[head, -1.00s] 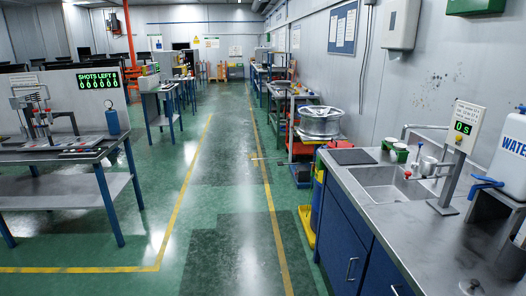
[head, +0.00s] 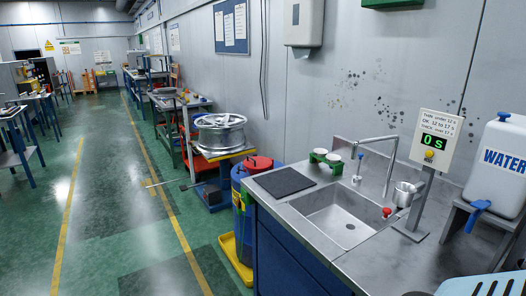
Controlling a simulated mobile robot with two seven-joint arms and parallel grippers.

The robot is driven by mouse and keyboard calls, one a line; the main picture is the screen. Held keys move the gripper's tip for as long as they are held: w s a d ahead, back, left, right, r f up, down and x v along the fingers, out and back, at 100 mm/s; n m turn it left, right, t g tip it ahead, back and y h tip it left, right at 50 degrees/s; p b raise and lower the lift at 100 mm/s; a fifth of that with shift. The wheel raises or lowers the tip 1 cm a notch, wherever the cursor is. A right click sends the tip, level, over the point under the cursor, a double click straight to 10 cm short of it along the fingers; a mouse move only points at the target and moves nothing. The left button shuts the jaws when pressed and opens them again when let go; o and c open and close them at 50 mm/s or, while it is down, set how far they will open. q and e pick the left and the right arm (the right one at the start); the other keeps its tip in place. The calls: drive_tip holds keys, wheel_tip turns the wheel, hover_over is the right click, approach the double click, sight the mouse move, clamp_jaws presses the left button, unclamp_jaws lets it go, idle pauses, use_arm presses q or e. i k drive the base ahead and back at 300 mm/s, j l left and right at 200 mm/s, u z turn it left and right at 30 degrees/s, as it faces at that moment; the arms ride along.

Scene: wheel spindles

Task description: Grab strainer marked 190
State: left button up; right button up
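No strainer with a readable 190 mark shows in the head view. A small grey metal cup-like piece (head: 403,194) stands near the right side of the sink, by the foot of the timer post; I cannot tell whether it is a strainer. A green holder (head: 326,160) with white round cup-like pieces sits behind the sink's left rear corner; any marks on them are too small to read.
The metal counter holds a sink (head: 345,216) with a tall tap (head: 391,165), a black mat (head: 284,181), a timer sign reading 0 s (head: 435,141) and a white water tank (head: 496,157). A wheel rim (head: 220,135) stands beyond.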

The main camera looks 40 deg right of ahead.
sight(320, 152)
drive_tip(key=i, duration=2.85)
drive_tip(key=i+z, duration=0.35)
drive_tip(key=z, duration=4.1)
